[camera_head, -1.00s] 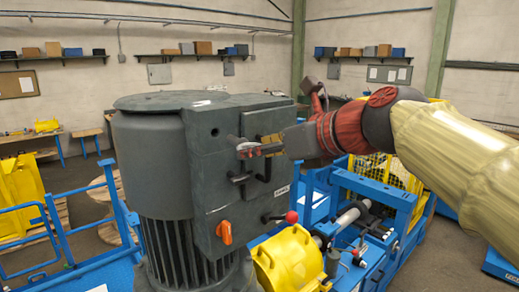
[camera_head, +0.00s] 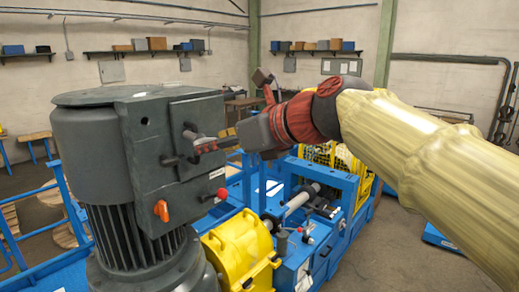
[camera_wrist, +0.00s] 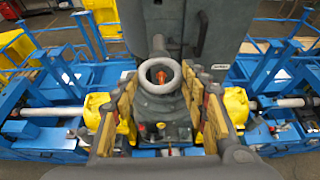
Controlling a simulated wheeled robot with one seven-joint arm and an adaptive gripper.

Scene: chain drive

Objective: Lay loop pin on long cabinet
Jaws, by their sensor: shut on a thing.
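The loop pin (camera_wrist: 160,75) shows in the wrist view as a grey ring with a short shaft pointing away from me. My gripper (camera_wrist: 163,92) has its yellow-padded fingers on either side of the ring, shut on it. The pin is hard to pick out there against the dark box. I cannot tell which thing in view is the long cabinet.
The grey motor and its box (camera_head: 140,190) stand close to my gripper, with an orange switch (camera_head: 161,210) and a red-knobbed lever (camera_head: 221,193). A yellow housing (camera_head: 238,245) and blue frame (camera_head: 345,200) are below. Open floor (camera_head: 400,240) lies at the right.

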